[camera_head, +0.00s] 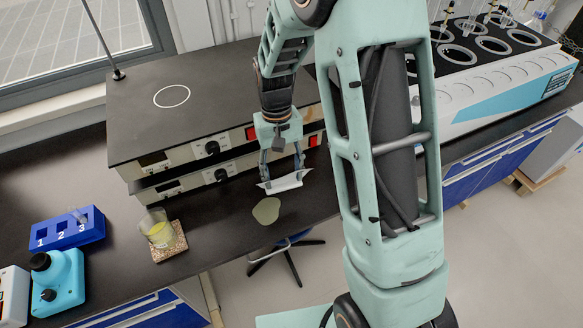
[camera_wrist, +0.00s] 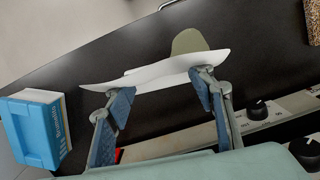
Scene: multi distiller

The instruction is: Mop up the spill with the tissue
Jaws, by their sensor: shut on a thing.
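The spill (camera_head: 266,210) is a pale yellow-green puddle on the dark bench top, near its front edge. In the wrist view the spill (camera_wrist: 189,41) shows just beyond the tissue, which hides part of it. The white tissue (camera_head: 287,183) is held by my gripper (camera_head: 282,170), behind the spill in the head view. In the wrist view the tissue (camera_wrist: 155,73) stretches across both fingertips of my gripper (camera_wrist: 160,92). The fingers stand apart with the tissue spanning between them. I cannot tell whether the tissue touches the bench.
A beaker with yellow liquid (camera_head: 161,232) stands on a cork mat (camera_head: 170,248) left of the spill. Hot plates (camera_head: 209,98) stand behind my gripper. A blue rack (camera_head: 68,230) and a teal device (camera_head: 58,283) are at left. A blue box (camera_wrist: 36,127) shows in the wrist view.

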